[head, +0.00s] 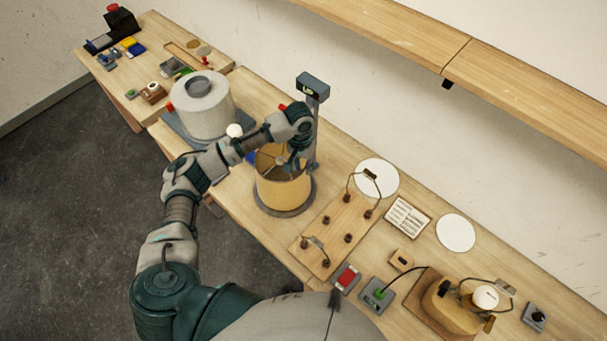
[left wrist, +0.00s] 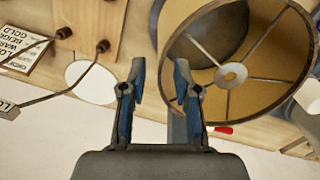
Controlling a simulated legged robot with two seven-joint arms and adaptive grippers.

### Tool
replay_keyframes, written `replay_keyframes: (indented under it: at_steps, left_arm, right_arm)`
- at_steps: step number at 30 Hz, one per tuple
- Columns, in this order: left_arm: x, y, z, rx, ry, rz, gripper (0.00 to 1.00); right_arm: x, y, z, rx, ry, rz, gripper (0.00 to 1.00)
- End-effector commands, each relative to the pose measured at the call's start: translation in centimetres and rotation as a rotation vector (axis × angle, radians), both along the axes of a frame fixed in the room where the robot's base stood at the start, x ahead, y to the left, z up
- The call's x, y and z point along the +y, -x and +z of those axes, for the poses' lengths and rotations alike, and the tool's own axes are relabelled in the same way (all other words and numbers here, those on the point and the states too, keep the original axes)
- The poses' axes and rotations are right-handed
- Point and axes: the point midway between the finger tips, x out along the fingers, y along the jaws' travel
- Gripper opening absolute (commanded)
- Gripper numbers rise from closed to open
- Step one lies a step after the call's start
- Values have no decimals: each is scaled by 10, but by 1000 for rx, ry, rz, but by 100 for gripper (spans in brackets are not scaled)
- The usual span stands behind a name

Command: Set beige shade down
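The beige shade (head: 283,190) stands upright on a dark round base (head: 262,206) in the middle of the bench. The left wrist view shows its open rim, spokes and central ring (left wrist: 231,75) at the right. My left gripper (head: 296,160) is at the shade's upper rim. In the left wrist view its two fingers (left wrist: 160,78) are apart, with a clear gap between them. The right-hand finger overlaps the shade's near rim in that picture; I cannot tell whether it touches. My right gripper is not in view.
A grey post with a labelled head (head: 313,88) rises just behind the shade. To the right are a wooden board with pegs and wire (head: 335,235), white discs (head: 456,233), a card (head: 408,218) and a lamp base (head: 450,305).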

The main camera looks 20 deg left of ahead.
Motion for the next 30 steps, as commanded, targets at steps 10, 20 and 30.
replay_keyframes:
  at_steps: [10,20,30]
  left_arm:
    - [3,-3,54,-1,1,0,31]
    - [4,-3,58,1,0,0,31]
    - [4,-3,58,1,0,0,31]
  right_arm:
    - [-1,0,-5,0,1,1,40]
    - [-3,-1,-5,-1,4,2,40]
    - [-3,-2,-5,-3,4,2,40]
